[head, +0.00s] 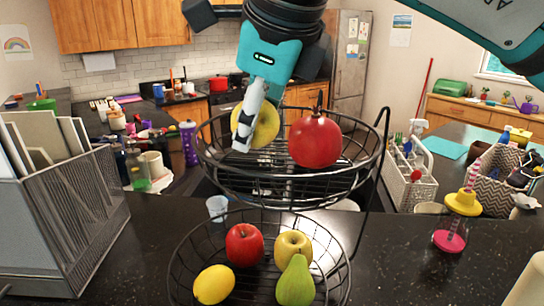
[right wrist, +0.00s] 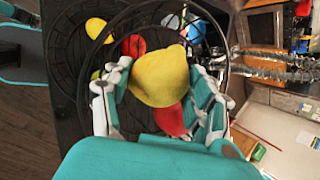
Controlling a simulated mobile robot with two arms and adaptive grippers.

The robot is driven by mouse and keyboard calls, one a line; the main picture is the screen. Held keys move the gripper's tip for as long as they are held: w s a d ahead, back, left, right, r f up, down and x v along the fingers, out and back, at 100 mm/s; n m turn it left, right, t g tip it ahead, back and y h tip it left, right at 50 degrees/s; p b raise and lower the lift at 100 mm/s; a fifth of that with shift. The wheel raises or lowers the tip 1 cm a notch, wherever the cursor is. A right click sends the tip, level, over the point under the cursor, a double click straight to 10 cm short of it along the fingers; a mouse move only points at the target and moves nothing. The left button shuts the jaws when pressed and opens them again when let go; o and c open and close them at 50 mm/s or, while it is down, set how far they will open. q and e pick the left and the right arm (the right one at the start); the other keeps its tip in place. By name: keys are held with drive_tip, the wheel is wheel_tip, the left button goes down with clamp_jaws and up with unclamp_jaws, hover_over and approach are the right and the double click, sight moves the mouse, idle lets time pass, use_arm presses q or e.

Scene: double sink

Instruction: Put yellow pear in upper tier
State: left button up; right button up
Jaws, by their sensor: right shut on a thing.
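The yellow pear (head: 267,125) is held in my right gripper (head: 250,125) at the upper tier (head: 290,197) of the black wire basket. The gripper points down, and its fingers partly hide the pear in the head view. In the right wrist view the pear (right wrist: 160,77) sits between both fingers (right wrist: 165,90). A red pomegranate (head: 314,140) lies in the upper tier just right of the pear. I cannot tell whether the pear touches the tier's wires. My left gripper is not seen.
The lower tier (head: 172,268) holds a red apple (head: 244,245), a yellow apple (head: 293,247), a lemon (head: 213,284) and a green pear (head: 295,282). A grey rack (head: 75,225) stands left. A pink-based bottle (head: 450,235) stands right on the dark counter.

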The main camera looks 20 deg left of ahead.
sight(264, 144)
drive_tip(key=shift+f, duration=0.5)
drive_tip(key=shift+w+f, duration=0.1)
drive_tip(key=shift+f, duration=0.25)
drive_tip(key=f, duration=0.3)
drive_tip(key=shift+d+f+p, duration=0.3)
drive_tip(key=shift+f, duration=0.1)
drive_tip(key=shift+w, duration=0.1)
drive_tip(key=shift+f, duration=0.2)
drive_tip(key=o, duration=1)
drive_tip(key=shift+o, duration=0.3)
drive_tip(key=shift+r, duration=0.2)
use_arm(q)
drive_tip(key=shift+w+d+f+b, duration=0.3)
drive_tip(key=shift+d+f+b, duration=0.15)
drive_tip(key=shift+b, duration=0.45)
use_arm(e)
drive_tip(key=v, duration=1.2)
